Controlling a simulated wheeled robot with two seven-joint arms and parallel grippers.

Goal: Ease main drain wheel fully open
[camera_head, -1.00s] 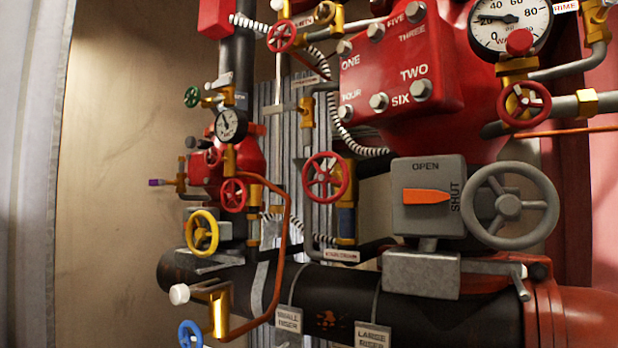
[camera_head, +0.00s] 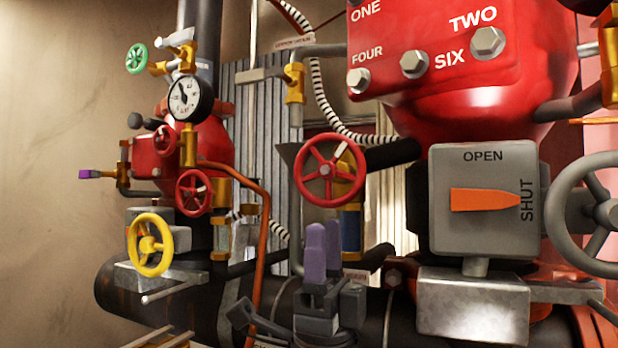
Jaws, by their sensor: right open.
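A red five-spoked handwheel (camera_head: 330,170) sits mid-view on a brass valve, with a small pale mark near its upper right rim. My right gripper (camera_head: 323,248), with purple fingertips, points up below this wheel. Its jaws are open with a narrow gap and hold nothing. In the picture the fingertips are below the rim; their depth gap is unclear. My left gripper is not in view.
A grey box (camera_head: 484,200) with an orange pointer at SHUT and a grey wheel (camera_head: 600,210) stand at right. A smaller red wheel (camera_head: 194,192), a yellow wheel (camera_head: 150,244) and a gauge (camera_head: 190,99) are at left. A copper pipe (camera_head: 262,255) runs down between.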

